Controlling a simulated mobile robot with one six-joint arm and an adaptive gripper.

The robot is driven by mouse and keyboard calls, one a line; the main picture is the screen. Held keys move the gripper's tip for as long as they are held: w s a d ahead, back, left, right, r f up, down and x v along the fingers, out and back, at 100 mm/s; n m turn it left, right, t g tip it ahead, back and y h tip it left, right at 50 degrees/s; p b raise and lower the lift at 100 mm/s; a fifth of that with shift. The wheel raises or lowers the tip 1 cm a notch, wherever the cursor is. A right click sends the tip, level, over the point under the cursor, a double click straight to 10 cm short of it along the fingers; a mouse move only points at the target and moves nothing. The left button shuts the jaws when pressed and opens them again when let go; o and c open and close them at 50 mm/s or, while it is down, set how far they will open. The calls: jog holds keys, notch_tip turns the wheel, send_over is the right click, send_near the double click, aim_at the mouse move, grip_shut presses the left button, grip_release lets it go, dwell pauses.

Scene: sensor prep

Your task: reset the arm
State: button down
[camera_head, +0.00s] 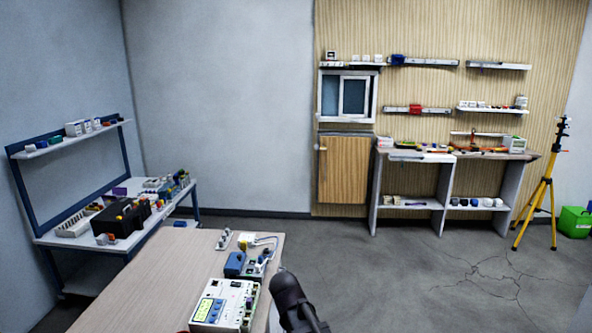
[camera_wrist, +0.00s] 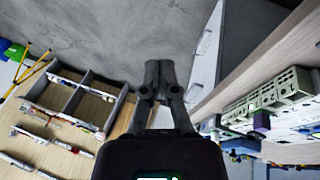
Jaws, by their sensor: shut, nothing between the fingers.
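My gripper (camera_wrist: 158,72) shows in the wrist view, its fingers together and empty, above the grey floor. In the head view a dark part of my arm (camera_head: 292,300) is at the bottom centre, right of the wooden table (camera_head: 150,275); the fingers are not clearly seen there. My gripper is apart from the table and the things on it.
On the table stand a white device with a green display (camera_head: 226,304) and a blue device (camera_head: 235,264). A blue workbench (camera_head: 70,240) is at the left, a shelf bench (camera_head: 440,190) at the back, a yellow tripod (camera_head: 541,190) at the right. The central floor is clear.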

jog(key=s+d+m+g+y+p, duration=0.1)
jog(key=s+d+g+y, duration=0.1)
jog(key=s+d, duration=0.9)
jog(key=d+y, duration=0.1)
jog(key=d, duration=0.3)
jog(key=shift+s+r+m+g, duration=0.2)
jog(key=shift+s+m+g, duration=0.1)
jog(key=shift+s+g, duration=0.1)
jog(key=shift+w, duration=0.1)
dwell(0.9)
jog(key=w+a+r+n+t+h, duration=0.1)
jog(key=w+a+t+h, duration=0.1)
jog(key=w+a, duration=0.55)
jog(key=w+a+r+n+t+h, duration=0.1)
jog(key=w+a, duration=0.4)
jog(key=a, duration=0.5)
jog(key=w+a+r+n+t, duration=0.1)
jog(key=w+a+r+t, duration=0.1)
jog(key=a, duration=1.1)
jog(key=w+a+r+n+t, duration=0.1)
jog(key=a+t, duration=0.2)
jog(key=a, duration=1)
jog(key=shift+w+r+p, duration=0.3)
jog(key=shift+w+r, duration=0.05)
